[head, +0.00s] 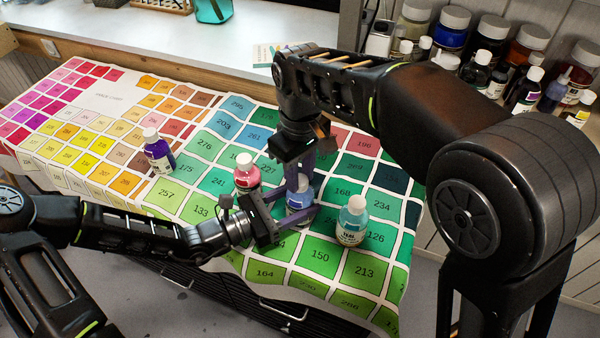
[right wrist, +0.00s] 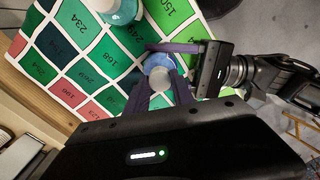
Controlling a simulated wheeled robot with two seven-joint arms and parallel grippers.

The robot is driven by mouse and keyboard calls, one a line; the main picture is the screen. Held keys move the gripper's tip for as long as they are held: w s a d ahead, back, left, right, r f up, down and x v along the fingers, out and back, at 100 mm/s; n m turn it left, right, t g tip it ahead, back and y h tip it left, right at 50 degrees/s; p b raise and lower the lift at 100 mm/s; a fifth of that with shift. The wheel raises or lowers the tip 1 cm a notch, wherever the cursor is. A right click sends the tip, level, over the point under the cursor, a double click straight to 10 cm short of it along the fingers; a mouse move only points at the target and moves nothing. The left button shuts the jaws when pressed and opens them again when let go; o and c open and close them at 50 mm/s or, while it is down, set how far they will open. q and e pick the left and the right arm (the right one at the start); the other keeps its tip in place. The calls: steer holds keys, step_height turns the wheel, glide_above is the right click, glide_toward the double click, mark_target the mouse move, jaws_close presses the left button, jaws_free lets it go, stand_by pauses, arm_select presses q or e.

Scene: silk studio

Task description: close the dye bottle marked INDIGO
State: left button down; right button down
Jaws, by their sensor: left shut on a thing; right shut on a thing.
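A small blue dye bottle (head: 299,199) stands upright on the colour-chart cloth; its label cannot be read. My left gripper (head: 287,212) reaches in from the left, low down, with its fingers shut on the bottle's body. My right gripper (head: 302,184) points down from above, its fingers shut at the bottle's top. In the right wrist view a pale round cap (right wrist: 159,78) lies between the right fingers, with the blue bottle (right wrist: 157,63) directly behind it. I cannot tell whether the cap is seated on the neck.
A pink bottle (head: 246,174) stands just left of the blue one, close to both grippers. A teal bottle (head: 352,222) stands to the right, and a purple bottle (head: 158,151) farther left. All three have white caps. Several jars (head: 452,30) line the back right shelf.

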stand_by(0.4)
steer(key=c, duration=1)
jaws_free()
step_height(320, 180, up, 8)
steer(key=shift+f, duration=0.25)
arm_select(q)
steer(key=shift+c, duration=2.1)
jaws_free()
steer(key=shift+a, duration=0.15)
